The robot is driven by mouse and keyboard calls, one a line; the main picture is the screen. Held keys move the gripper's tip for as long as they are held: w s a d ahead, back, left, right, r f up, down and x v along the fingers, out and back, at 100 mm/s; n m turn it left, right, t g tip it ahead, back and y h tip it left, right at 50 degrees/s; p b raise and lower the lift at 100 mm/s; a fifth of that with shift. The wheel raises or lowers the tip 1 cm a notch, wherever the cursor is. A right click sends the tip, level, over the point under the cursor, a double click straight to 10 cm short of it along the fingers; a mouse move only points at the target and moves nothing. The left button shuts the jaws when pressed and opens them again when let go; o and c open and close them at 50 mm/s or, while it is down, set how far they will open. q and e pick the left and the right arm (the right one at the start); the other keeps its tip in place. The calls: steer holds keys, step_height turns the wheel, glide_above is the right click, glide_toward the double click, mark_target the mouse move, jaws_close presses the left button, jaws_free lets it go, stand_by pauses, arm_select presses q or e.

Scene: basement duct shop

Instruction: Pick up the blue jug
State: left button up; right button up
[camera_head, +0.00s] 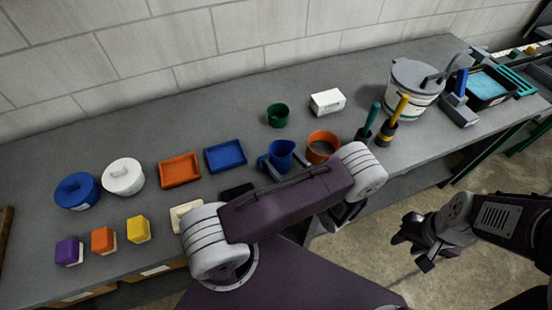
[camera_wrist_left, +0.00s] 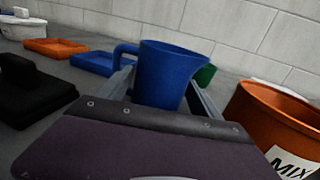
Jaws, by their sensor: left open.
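The blue jug (camera_head: 281,152) stands upright on the grey workbench, and its handle points left. In the left wrist view the jug (camera_wrist_left: 166,76) is straight ahead, with its handle on the left. My left gripper (camera_head: 281,163) is open at the jug, one finger on each side of its body. In the wrist view the left finger is below the handle; I cannot tell whether either finger touches. The purple gripper housing hides the jug's base there. My right gripper (camera_head: 415,245) hangs beyond the bench front, away from the jug; its opening is unclear.
An orange MIX pot (camera_head: 322,147) stands close to the jug's right. A green cup (camera_head: 278,115) is behind it, and a blue tray (camera_head: 226,156) and orange tray (camera_head: 180,170) lie left. Yellow- and green-handled tools (camera_head: 388,128) stand right. Bench behind the jug is partly clear.

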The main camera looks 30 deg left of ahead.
mark_target(274, 151)
arm_select(q)
steer(key=x, duration=0.3)
steer(key=shift+w+a, duration=0.15)
steer(key=shift+a, duration=0.15)
steer(key=shift+d, duration=0.1)
steer(key=c, duration=1.2)
steer(key=shift+c, duration=0.2)
step_height(274, 151, up, 10)
steer(key=shift+p, duration=0.35)
